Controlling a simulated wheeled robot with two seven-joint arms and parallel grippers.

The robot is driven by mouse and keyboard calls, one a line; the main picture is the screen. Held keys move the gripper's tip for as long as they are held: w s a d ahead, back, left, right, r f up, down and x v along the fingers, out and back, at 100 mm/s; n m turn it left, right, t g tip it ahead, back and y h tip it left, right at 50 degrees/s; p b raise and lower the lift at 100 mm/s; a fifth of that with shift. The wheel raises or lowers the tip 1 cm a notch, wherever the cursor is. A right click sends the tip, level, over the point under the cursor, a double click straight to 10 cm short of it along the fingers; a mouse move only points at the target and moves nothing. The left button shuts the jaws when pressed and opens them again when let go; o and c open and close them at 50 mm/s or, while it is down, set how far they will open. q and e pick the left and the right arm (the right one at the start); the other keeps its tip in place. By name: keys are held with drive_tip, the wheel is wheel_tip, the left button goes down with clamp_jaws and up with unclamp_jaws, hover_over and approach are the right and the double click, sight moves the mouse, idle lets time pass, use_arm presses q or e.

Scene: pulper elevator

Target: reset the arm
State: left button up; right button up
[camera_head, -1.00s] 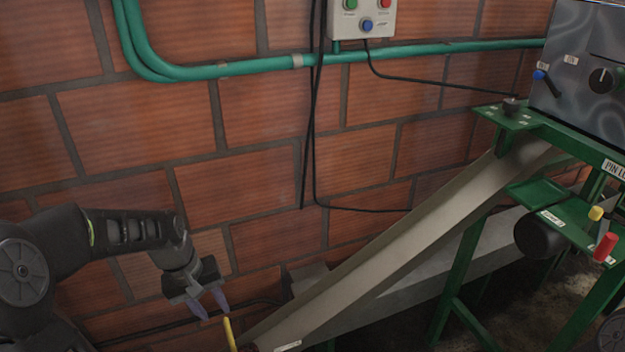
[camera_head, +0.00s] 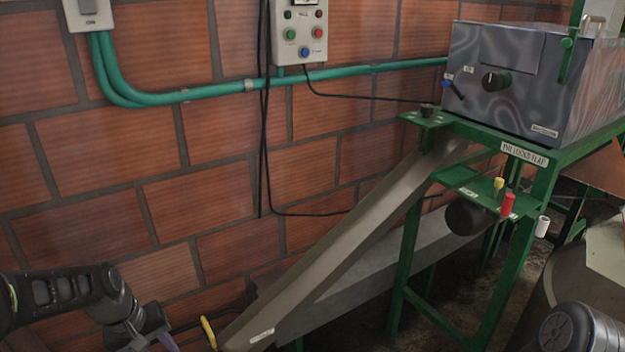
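My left arm comes in at the lower left. Its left gripper (camera_head: 160,343) is at the bottom edge, mostly cut off, with one purple fingertip showing. It is a little left of the yellow handle (camera_head: 208,332) at the low end of the sloped chute (camera_head: 340,250), and apart from it. Whether its fingers are open does not show. A grey rounded part of my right arm shows at the lower right corner; the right gripper is out of view.
The grey machine box (camera_head: 535,80) stands on a green frame (camera_head: 405,265) at the right. A control box (camera_head: 299,32) with buttons and a switch box (camera_head: 88,14) hang on the brick wall, along a green pipe (camera_head: 330,73). Black cables hang down the wall.

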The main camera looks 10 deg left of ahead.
use_arm(q)
drive_tip(key=w+d+f+m+t, duration=0.1)
drive_tip(key=w+d+f+t, duration=0.1)
drive_tip(key=w+d+f, duration=0.3)
drive_tip(key=d+f+m+p, duration=0.2)
drive_tip(key=d+f, duration=0.5)
drive_tip(key=s+d+f+m+g+h+p, duration=0.1)
drive_tip(key=s+d+f, duration=0.4)
drive_tip(key=s+d, duration=0.4)
drive_tip(key=s+d+f+m+g+h+p, duration=0.1)
drive_tip(key=s+d+f+m+g, duration=0.1)
drive_tip(key=s+d+f, duration=0.3)
drive_tip(key=s+d, duration=0.4)
drive_tip(key=shift+s+d+h, duration=0.2)
drive_tip(key=shift+s+h, duration=0.1)
drive_tip(key=shift+h, duration=0.1)
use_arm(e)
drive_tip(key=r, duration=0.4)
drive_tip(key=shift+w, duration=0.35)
use_arm(q)
drive_tip(key=shift+c, duration=0.5)
